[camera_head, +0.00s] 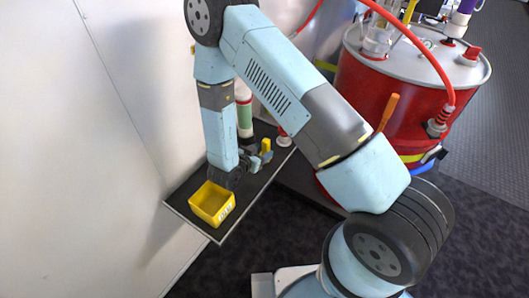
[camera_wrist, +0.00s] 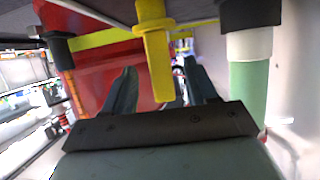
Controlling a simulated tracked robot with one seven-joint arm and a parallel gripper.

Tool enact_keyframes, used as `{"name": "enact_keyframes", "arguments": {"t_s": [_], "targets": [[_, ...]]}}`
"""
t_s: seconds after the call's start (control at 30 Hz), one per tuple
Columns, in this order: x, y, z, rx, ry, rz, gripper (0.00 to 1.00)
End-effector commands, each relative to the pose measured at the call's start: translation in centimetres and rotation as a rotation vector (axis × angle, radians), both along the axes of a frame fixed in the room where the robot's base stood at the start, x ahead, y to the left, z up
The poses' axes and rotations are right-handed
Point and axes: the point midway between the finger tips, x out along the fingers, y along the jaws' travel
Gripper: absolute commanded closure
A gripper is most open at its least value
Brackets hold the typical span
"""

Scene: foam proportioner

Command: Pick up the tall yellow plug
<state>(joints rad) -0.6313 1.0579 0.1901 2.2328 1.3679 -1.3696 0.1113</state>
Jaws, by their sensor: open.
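The tall yellow plug (camera_wrist: 157,62) shows in the wrist view, where the picture is turned over, so it hangs down from the shelf at the top edge. It lies between the two fingers of my gripper (camera_wrist: 163,88) in the picture. The fingers are apart, and I see no clear contact with the plug. In the head view the yellow plug (camera_head: 266,146) stands on the dark shelf beside my gripper (camera_head: 258,160), which is low over the shelf. The plug's lower part is partly hidden there.
A yellow bin (camera_head: 212,204) sits at the shelf's (camera_head: 183,199) near end. A green and white cylinder (camera_wrist: 248,95) stands close beside the plug, near the wall. A black piece (camera_wrist: 60,50) is on its other side. A red tank (camera_head: 390,100) with a hose stands at right.

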Motion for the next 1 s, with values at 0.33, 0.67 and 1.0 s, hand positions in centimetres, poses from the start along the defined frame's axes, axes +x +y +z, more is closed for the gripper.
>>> {"name": "enact_keyframes", "arguments": {"t_s": [0.33, 0.67, 1.0], "targets": [[2.9, -2.3, -1.6, 0.001, 0.001, -0.004, 0.43], [4.4, -3.3, -2.3, 0.001, 0.002, 0.0, 0.43], [4.4, -3.3, -2.3, 0.002, 0.001, 0.0, 0.63]]}}
